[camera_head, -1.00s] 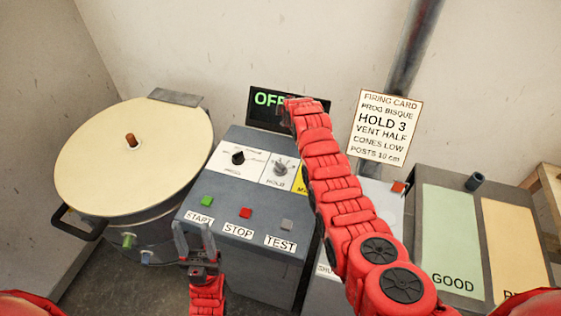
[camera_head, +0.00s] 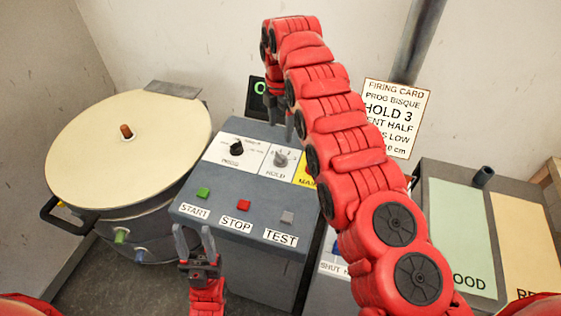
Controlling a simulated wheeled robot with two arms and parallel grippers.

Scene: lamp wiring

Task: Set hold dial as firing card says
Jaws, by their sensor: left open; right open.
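The hold dial (camera_head: 281,158) is a grey knob on a white plate marked HOLD, on the sloped grey control box (camera_head: 230,180). The firing card (camera_head: 395,112) on the back wall reads PROG BISQUE and HOLD 3; my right arm covers part of its left edge. My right gripper (camera_head: 284,125) points down just above and behind the hold dial, apart from it as far as I can see, open. My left gripper (camera_head: 193,238) is open and empty at the front of the box, below the START label. The dial's scale marks are too small to read.
The black PROG dial (camera_head: 237,148) sits left of the hold dial. START (camera_head: 203,193), STOP (camera_head: 243,205) and TEST (camera_head: 287,217) buttons line the front. A round kiln (camera_head: 130,150) stands left. A green GOOD panel (camera_head: 460,235) lies right.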

